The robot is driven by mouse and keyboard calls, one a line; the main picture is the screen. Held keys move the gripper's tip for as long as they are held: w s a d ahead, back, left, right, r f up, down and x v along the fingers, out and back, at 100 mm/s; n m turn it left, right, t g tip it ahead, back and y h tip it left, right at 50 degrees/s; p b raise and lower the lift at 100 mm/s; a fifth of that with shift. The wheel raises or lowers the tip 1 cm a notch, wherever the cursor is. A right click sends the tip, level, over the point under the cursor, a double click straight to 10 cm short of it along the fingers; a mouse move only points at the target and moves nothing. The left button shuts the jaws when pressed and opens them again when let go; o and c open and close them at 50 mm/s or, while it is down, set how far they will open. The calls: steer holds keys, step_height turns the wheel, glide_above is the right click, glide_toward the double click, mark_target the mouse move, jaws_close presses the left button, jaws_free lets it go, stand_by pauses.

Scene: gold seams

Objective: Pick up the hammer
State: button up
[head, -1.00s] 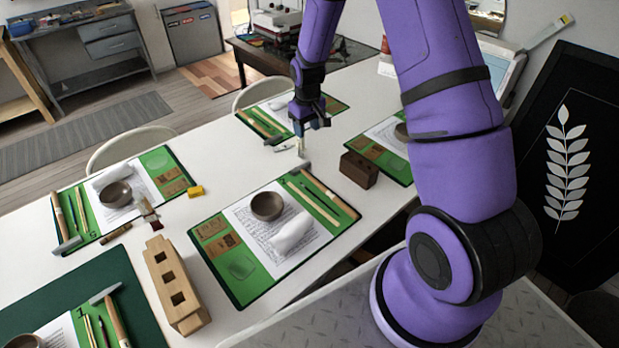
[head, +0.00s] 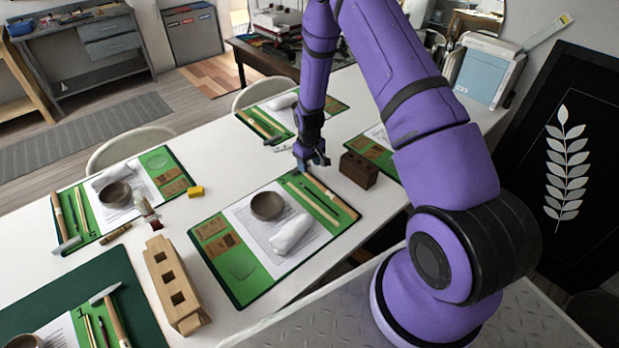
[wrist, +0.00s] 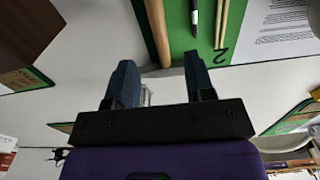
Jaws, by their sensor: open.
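A hammer with a wooden handle (head: 332,193) lies along the upper right edge of the middle green mat (head: 245,285). My gripper (head: 311,163) is low over the hammer's head end, and the head is mostly hidden behind it in the head view. In the wrist view my gripper (wrist: 158,72) is open. The wooden handle (wrist: 157,28) runs toward the gap between its two fingers, and a bit of grey metal shows between them. I cannot tell whether the fingers touch the hammer. Other hammers lie on the left mat (head: 73,218) and the front left mat (head: 115,318).
A dark brown block with holes (head: 358,170) stands close to the right of my gripper. The middle mat holds a bowl (head: 267,206), a white lump (head: 291,234) and thin tools. A light wooden block (head: 175,290) stands left of the mat.

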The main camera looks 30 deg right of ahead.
mark_target(310, 175)
steer(key=shift+s+f, duration=0.2)
steer(key=shift+f, duration=2.1)
jaws_close()
